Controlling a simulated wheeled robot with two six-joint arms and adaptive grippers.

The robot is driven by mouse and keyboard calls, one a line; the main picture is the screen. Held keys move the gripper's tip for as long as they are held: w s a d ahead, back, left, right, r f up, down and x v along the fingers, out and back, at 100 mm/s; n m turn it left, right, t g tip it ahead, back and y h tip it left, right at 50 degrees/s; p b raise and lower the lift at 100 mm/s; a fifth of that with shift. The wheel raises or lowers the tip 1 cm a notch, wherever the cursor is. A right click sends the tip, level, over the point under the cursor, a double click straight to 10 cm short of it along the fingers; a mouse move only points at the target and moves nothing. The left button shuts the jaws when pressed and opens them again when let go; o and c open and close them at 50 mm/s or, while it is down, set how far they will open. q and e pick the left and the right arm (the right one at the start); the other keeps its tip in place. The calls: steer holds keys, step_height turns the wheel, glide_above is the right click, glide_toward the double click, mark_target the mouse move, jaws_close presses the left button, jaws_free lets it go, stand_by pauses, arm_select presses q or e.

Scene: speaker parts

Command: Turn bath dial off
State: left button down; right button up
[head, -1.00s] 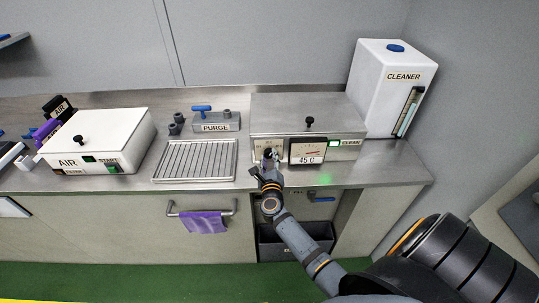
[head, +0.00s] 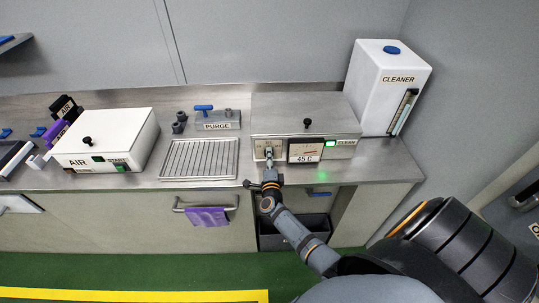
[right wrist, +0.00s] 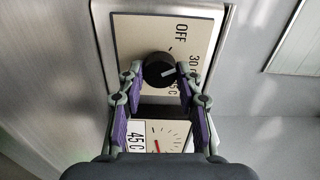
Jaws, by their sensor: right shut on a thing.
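The bath dial is a round black knob (right wrist: 158,70) with a white pointer line on a cream plate (right wrist: 135,35) marked OFF, 30 and 45 C. In the right wrist view the pointer aims to the right, away from OFF, toward the 30 and 45 C side. My right gripper (right wrist: 161,76) is shut on the knob, one purple-padded finger on each side. In the head view my right gripper (head: 269,157) is at the front of the steel bath (head: 330,108), left of the 45 C gauge (head: 304,151). My left gripper is not in view.
A green CLEAN light (head: 331,143) is lit on the bath front. A white cleaner tank (head: 385,85) stands behind right. A drain rack (head: 199,159), a PURGE block (head: 217,121) and a white AIR box (head: 108,139) are to the left. A purple cloth (head: 207,216) hangs below.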

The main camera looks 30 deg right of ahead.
steer(key=n+p, duration=0.1)
steer(key=n, duration=0.2)
steer(key=shift+r+n+p, duration=0.1)
steer(key=shift+n+p, duration=0.2)
steer(key=shift+p, duration=0.05)
steer(key=shift+n+p, duration=0.55)
steer(key=shift+n, duration=0.95)
steer(key=o, duration=1.2)
steer(key=shift+c, duration=0.2)
steer(key=shift+s+a, duration=0.1)
steer(key=shift+s, duration=0.05)
steer(key=v, duration=1.1)
steer(key=shift+s, duration=0.3)
steer(key=shift+a, duration=0.1)
